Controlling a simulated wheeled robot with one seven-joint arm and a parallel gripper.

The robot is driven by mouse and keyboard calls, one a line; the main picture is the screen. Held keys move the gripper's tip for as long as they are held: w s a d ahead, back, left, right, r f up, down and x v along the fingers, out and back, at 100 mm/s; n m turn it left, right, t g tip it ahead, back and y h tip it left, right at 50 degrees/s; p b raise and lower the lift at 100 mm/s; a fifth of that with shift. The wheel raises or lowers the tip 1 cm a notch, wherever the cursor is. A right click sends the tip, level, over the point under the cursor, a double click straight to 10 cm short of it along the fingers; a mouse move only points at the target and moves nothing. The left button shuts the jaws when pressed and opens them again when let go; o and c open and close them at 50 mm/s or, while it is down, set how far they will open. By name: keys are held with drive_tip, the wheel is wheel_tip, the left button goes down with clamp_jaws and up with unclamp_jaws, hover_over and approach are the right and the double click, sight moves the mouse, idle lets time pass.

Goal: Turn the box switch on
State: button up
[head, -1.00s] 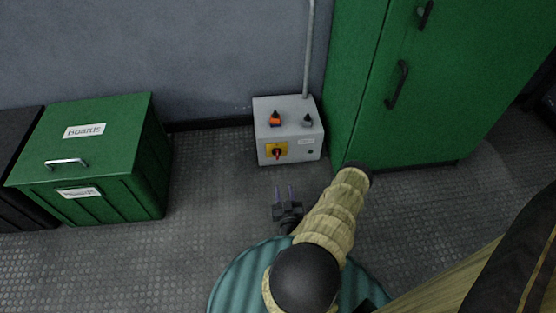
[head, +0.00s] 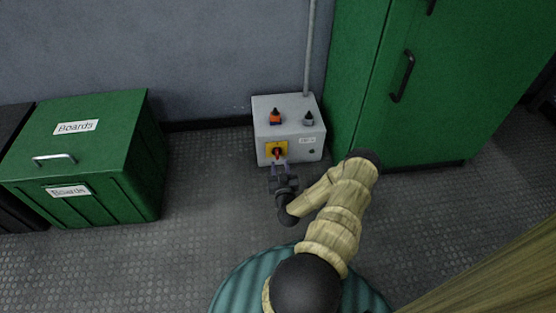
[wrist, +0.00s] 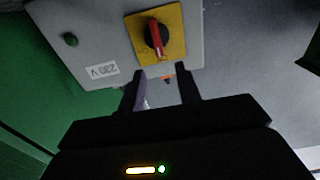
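The grey switch box (head: 290,131) stands on the floor against the wall. On its front is a yellow plate with a red-handled rotary switch (head: 277,152); in the wrist view the red handle (wrist: 156,37) is close to upright, tilted slightly, on a black round base. My gripper (head: 279,168) is just in front of the box, below the yellow plate. In the wrist view its two fingers (wrist: 160,72) are apart with nothing between them. The fingertips appear just short of the red handle; contact cannot be told.
On the box top are an orange connector (head: 275,117) and a grey one (head: 308,118); a "230 V" label (wrist: 102,70) is on the front. A green cabinet (head: 440,90) stands close on the right. A green "Boards" bin (head: 90,150) stands left, with free floor between.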

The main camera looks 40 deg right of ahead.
sight(278, 152)
drive_tip(key=b+x, duration=0.2)
drive_tip(key=x, duration=0.3)
drive_tip(key=shift+f+b, duration=0.15)
drive_tip(key=shift+b, duration=0.25)
drive_tip(key=shift+w+d, duration=0.3)
drive_tip(key=shift+w, duration=0.2)
drive_tip(key=shift+r, duration=0.2)
clamp_jaws()
